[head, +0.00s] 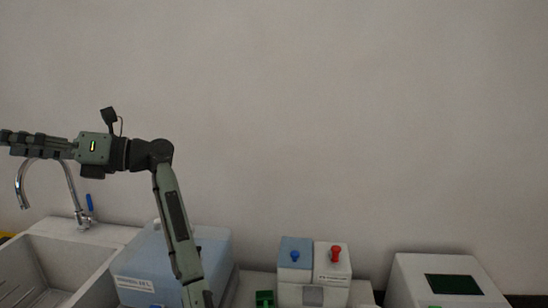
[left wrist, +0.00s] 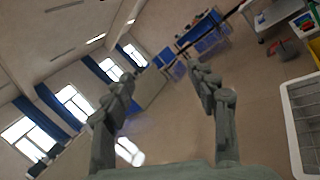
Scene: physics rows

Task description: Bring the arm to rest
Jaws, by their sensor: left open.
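My left arm rises from the bottom of the head view and bends at a dark elbow to the left. My left gripper (head: 14,143) is at the far left edge of the head view, level with the top of the tap and above the sink. In the left wrist view its two fingers (left wrist: 162,80) stand apart with nothing between them. The gripper is open and empty, with the room's floor and windows behind it. My right gripper is in neither view.
A sink (head: 40,266) with a curved tap (head: 70,190) lies below the gripper. A blue and white machine (head: 150,262) stands behind my arm. A box with blue and red knobs (head: 313,270) and a white device (head: 440,282) stand further right. The wall above is clear.

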